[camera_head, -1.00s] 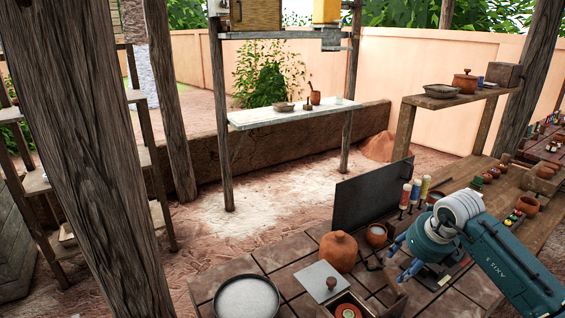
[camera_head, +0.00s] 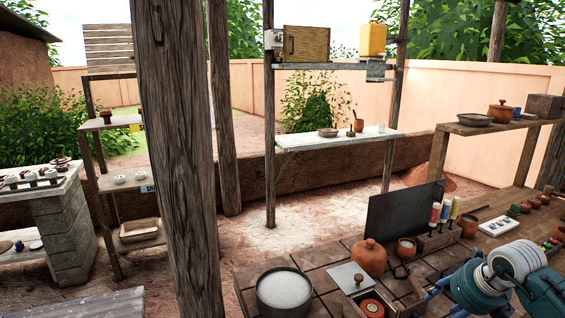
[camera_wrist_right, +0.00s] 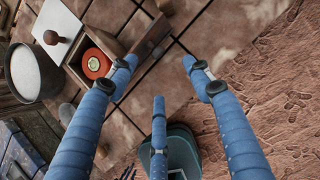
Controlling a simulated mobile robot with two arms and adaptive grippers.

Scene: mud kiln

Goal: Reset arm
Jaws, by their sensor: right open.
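My right gripper (camera_head: 428,294) shows at the lower right of the head view, above the tiled counter's front part. In the right wrist view its blue fingers (camera_wrist_right: 160,75) are spread apart with nothing between them. Beyond the fingertips there are brown tiles and a wooden box (camera_wrist_right: 112,48) holding a round orange-red item. My left gripper is not in view.
A wooden post (camera_head: 175,150) stands left of the counter. Open ground lies behind.

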